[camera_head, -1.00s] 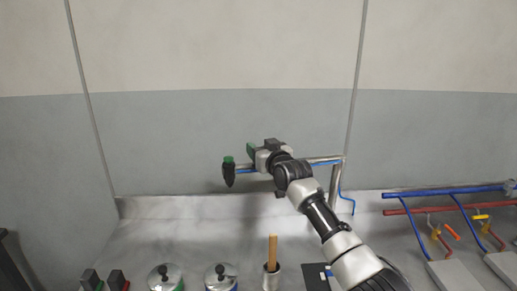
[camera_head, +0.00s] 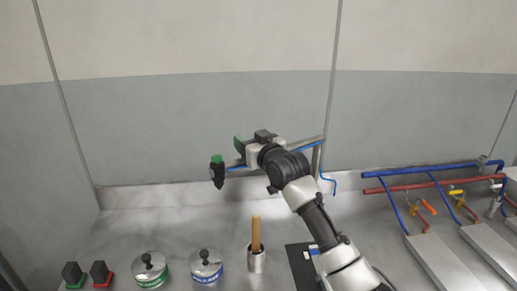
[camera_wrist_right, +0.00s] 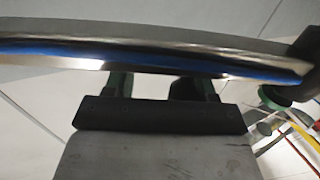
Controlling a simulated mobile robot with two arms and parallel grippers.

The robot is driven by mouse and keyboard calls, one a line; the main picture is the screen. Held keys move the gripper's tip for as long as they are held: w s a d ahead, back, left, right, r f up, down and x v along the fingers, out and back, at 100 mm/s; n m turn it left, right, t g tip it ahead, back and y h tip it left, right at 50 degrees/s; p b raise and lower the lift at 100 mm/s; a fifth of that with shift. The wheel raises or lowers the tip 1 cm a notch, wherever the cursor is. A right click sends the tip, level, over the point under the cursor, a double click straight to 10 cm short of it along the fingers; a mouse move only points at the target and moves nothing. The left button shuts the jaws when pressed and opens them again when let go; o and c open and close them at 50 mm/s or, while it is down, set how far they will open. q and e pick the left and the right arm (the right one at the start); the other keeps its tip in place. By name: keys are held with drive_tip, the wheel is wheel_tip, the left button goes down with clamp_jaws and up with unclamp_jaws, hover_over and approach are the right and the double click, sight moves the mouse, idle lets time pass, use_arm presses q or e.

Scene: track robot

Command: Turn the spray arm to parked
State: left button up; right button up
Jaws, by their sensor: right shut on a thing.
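The spray arm (camera_head: 309,143) is a metal tube with a blue hose along it. It reaches left from a post at the back of the counter and slopes slightly down to the left. Its black spray head (camera_head: 217,172) with a green top hangs at the left end. My right gripper (camera_head: 242,153) is shut on the tube close to the spray head; my wrist hides part of the tube. In the right wrist view the tube (camera_wrist_right: 130,50) crosses in front of my right gripper's fingers (camera_wrist_right: 155,85), their tips hidden behind it. My left gripper is not in view.
On the counter below stand two lidded pots (camera_head: 150,270) (camera_head: 206,267), a metal cup (camera_head: 256,262) with a wooden handle in it, and small black blocks (camera_head: 72,274) at left. Red and blue pipes (camera_head: 425,170) with valves are at right. The counter left of the spray head is clear.

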drive_tip(key=v, duration=0.4)
drive_tip(key=shift+d+r+b, duration=0.1)
drive_tip(key=shift+d+b, duration=0.2)
drive_tip(key=shift+d, duration=0.15)
drive_tip(key=shift+s+a, duration=0.1)
drive_tip(key=s+p, duration=0.6)
drive_tip(key=s, duration=0.6)
drive_tip(key=shift+d, duration=0.4)
drive_tip(key=shift+s, duration=0.1)
idle(0.4)
